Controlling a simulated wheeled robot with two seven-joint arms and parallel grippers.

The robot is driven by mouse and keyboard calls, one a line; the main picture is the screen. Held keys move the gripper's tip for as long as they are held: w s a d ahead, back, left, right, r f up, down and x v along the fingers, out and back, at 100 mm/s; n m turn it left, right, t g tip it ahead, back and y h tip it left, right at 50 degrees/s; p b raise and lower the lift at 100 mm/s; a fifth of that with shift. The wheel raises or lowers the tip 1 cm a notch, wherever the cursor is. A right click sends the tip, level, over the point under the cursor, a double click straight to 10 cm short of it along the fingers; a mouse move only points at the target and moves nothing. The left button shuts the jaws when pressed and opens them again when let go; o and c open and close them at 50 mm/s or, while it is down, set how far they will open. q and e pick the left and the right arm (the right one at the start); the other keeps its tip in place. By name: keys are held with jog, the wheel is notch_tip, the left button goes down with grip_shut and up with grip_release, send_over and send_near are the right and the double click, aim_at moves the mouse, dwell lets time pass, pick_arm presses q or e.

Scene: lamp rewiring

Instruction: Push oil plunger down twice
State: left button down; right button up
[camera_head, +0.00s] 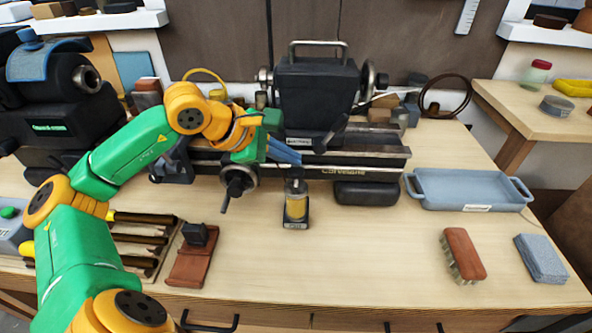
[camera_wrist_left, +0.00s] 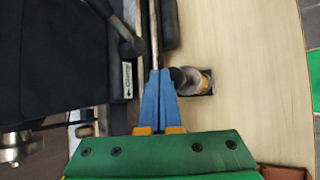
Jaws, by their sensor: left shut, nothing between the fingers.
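The oil dispenser (camera_head: 296,208) stands upright on the bench in front of the lathe, a small clear container with amber oil, a dark base and a label. Its plunger top (camera_head: 296,184) is up at the container's top. My left gripper (camera_head: 298,159) is shut and empty, its blue fingers just above and behind the plunger in the head view. In the left wrist view the closed fingertips (camera_wrist_left: 159,72) are beside the dispenser (camera_wrist_left: 203,82), which shows to their right. Whether they touch is unclear. My right gripper is not in view.
The lathe (camera_head: 318,92) stands close behind the dispenser, with a handwheel (camera_head: 239,181) to its left. A blue tray (camera_head: 466,203), a brush (camera_head: 462,254) and a grey block (camera_head: 541,258) lie to the right. The bench front around the dispenser is clear.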

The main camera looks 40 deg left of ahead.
aim_at(291, 171)
pick_arm(q)
jog(key=shift+f+b, duration=1.25)
jog(key=shift+f, duration=0.05)
dwell(1.2)
dwell(0.3)
jog(key=shift+r+p, duration=1.65)
jog(key=shift+r, duration=0.05)
notch_tip(291, 171, up, 5)
jog(key=p, duration=0.5)
jog(key=shift+r, duration=0.15)
dwell(1.4)
